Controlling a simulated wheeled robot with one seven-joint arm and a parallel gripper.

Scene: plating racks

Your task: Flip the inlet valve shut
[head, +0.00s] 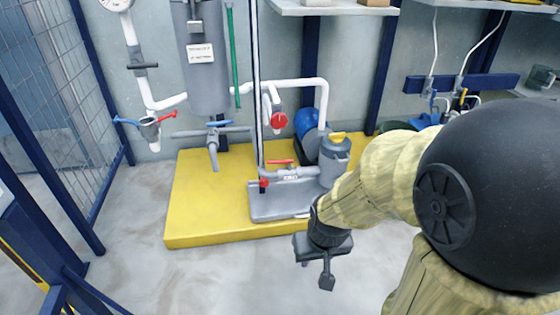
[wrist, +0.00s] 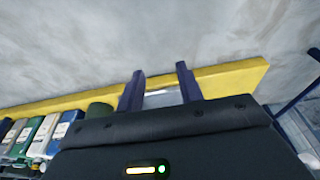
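Several valves show in the head view, and I cannot read which is labelled the inlet. A red lever (head: 280,162) lies along a grey pipe with a small label, beside the grey pump (head: 334,165). A red knob (head: 263,183) sits just below and left of it. A red round handle (head: 279,121) is on the white pipe above. A blue lever (head: 219,124) is on the pipe under the grey tank. My gripper (head: 327,278) hangs in front of the plinth, right of and nearer than these valves, touching none. In the wrist view its fingers (wrist: 161,88) are apart and empty.
The yellow plinth (head: 205,205) carries the pump's grey tray (head: 280,207). A grey tank (head: 202,60) stands behind. A mesh fence (head: 75,100) is at left. Shelves (head: 330,9) hang above. The concrete floor (head: 140,275) in front is clear.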

